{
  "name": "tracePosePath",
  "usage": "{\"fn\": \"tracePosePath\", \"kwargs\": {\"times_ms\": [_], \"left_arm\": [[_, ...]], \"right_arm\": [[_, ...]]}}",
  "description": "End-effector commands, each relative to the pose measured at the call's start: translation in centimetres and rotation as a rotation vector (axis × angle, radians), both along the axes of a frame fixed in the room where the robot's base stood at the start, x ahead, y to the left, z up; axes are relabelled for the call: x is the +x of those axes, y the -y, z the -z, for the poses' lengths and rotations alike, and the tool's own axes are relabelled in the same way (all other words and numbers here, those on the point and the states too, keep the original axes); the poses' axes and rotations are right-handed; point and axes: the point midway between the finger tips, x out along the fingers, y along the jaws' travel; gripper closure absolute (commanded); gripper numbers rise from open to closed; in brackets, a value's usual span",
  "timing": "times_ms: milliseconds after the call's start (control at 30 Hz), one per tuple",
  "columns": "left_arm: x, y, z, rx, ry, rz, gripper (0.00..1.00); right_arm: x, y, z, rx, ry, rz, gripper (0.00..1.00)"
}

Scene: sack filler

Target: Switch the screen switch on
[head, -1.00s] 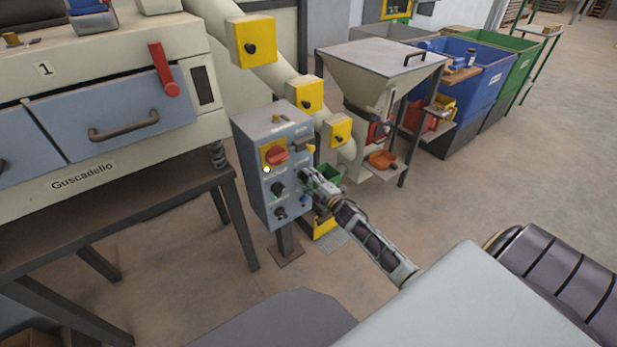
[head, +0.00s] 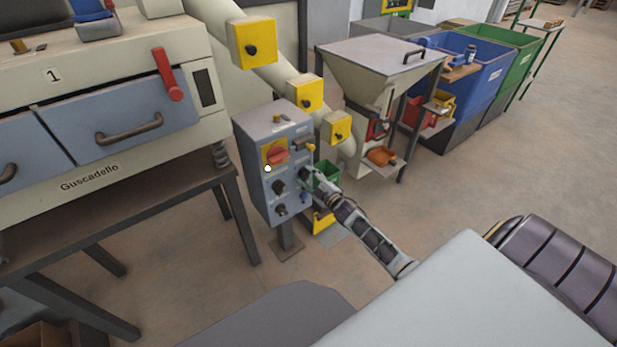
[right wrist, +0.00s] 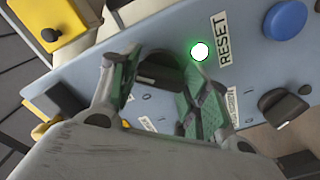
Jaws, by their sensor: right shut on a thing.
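A grey control box (head: 255,165) stands on a post in the middle of the head view. Its front carries a red switch on a yellow plate (head: 277,155) and several black knobs. My right gripper (head: 309,174) is at the right part of this panel. In the right wrist view, its two green-padded fingers (right wrist: 160,85) are shut on a black knob (right wrist: 158,70), one on each side. The fingers partly hide the knob and its label, so I cannot read which way it points. A bright lamp with a green glow (right wrist: 200,51) is beside the knob. My left gripper is out of view.
A blue button (right wrist: 285,19) by a RESET label and another black knob (right wrist: 283,106) are close to my right fingers. A hopper (head: 380,75) stands farther back; open floor lies to the right.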

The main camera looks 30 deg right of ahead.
Motion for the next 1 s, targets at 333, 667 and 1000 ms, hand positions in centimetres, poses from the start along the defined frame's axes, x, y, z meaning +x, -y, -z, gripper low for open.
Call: {"fn": "tracePosePath", "kwargs": {"times_ms": [333,667,1000], "left_arm": [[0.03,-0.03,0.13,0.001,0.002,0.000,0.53],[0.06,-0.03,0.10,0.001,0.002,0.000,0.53],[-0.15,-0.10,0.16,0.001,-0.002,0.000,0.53]], "right_arm": [[-0.08,0.02,0.21,0.008,-0.004,0.001,0.78],[-0.04,0.00,0.10,0.007,-0.002,0.000,0.32],[-0.13,0.01,0.05,0.006,0.000,0.000,0.32]]}}
